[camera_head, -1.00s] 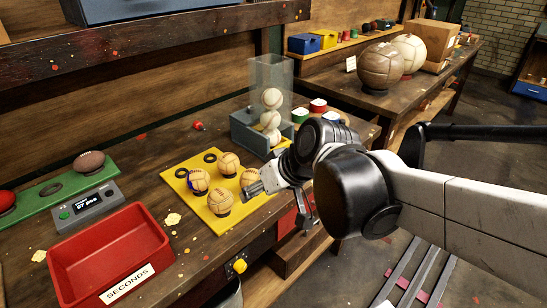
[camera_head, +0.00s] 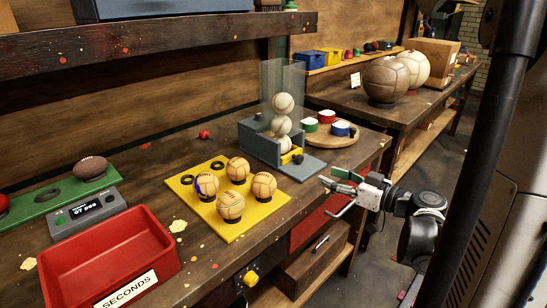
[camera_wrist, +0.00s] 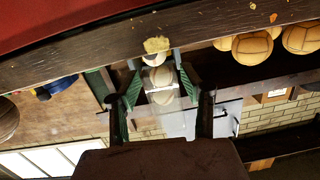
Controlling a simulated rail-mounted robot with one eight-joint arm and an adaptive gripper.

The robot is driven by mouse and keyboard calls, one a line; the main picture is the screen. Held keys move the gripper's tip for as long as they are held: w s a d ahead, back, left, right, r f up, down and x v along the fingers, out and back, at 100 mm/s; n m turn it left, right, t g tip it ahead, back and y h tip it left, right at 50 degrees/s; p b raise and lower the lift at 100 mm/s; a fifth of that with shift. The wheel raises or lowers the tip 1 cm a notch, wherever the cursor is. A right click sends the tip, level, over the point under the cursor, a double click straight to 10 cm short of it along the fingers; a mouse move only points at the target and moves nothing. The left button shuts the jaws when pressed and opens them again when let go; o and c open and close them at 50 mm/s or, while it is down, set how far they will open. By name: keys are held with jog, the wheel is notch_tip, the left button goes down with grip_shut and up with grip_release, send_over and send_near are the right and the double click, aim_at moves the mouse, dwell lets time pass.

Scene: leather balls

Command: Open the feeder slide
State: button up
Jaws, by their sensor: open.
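The feeder (camera_head: 262,142) is a grey box with a clear upright tube holding several white balls, on the bench near its right end. A yellow handle (camera_head: 291,156) sits low on its front, above a grey base plate. My gripper (camera_head: 332,181) is open and empty, in front and to the right of the feeder, apart from it near the bench edge. In the wrist view, the scene appears upside down, and the yellow handle (camera_wrist: 156,45) and the balls (camera_wrist: 160,78) show between the green-padded fingers. How far the slide is in is hard to tell.
A yellow tray (camera_head: 183,190) with several tan balls lies left of the feeder. A round wooden board (camera_head: 335,140) with coloured cups stands behind it on the right. A red bin (camera_head: 75,250) is at front left. A drawer (camera_head: 312,262) is below the bench.

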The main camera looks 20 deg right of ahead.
aim_at(301, 159)
jog(key=shift+t, duration=0.6)
jog(key=x, duration=0.4)
jog(key=d+b+x, duration=0.1)
jog(key=x, duration=0.3)
jog(key=b+x, duration=0.1)
jog(key=x, duration=0.3)
jog(key=shift+w+d+f, duration=0.25)
jog(key=shift+w+d, duration=0.05)
grip_shut()
